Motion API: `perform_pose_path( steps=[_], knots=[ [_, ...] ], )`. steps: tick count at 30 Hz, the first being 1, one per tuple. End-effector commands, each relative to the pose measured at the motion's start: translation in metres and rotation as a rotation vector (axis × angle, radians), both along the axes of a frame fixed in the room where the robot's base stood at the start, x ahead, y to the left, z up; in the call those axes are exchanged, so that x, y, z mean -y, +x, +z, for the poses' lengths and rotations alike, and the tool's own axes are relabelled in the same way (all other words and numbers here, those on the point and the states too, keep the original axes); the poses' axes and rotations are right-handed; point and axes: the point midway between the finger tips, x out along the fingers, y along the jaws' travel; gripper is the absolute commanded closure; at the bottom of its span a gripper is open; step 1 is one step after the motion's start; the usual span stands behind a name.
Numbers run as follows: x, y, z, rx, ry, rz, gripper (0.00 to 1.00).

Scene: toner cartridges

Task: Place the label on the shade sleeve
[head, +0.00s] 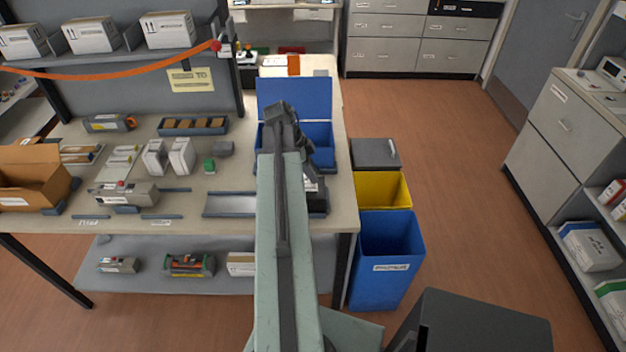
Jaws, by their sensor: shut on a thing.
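My gripper (313,178) hangs at the end of my pale green arm, above the right end of the workbench, in front of an open blue box. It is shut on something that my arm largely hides. A small white piece (312,186) shows just below the fingers and may be the label; I cannot tell whether it is held or lies on the dark item (319,205) beneath it. I cannot make out for sure which thing is the shade sleeve.
The workbench (230,180) holds an open cardboard box (30,180), cartridges, white cartons and a grey tray (229,204). The blue box's lid (295,98) stands up behind. Yellow (382,188) and blue (385,258) bins stand right of the bench. Floor further right is clear.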

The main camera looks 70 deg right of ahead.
Motion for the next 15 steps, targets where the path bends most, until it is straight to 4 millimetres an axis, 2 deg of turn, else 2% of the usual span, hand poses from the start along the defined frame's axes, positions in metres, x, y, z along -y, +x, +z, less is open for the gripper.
perform_pose_path(
  steps=[1,3,6,15],
  knots=[
    [0.007,-0.005,-0.004,0.0,-0.001,-0.003,1.0],
    [0.004,-0.003,-0.025,0.0,0.0,-0.001,1.0],
    [0.004,-0.003,-0.04,0.0,0.0,0.0,1.0],
    [0.004,-0.003,-0.037,0.0,0.0,0.0,1.0]
  ],
)
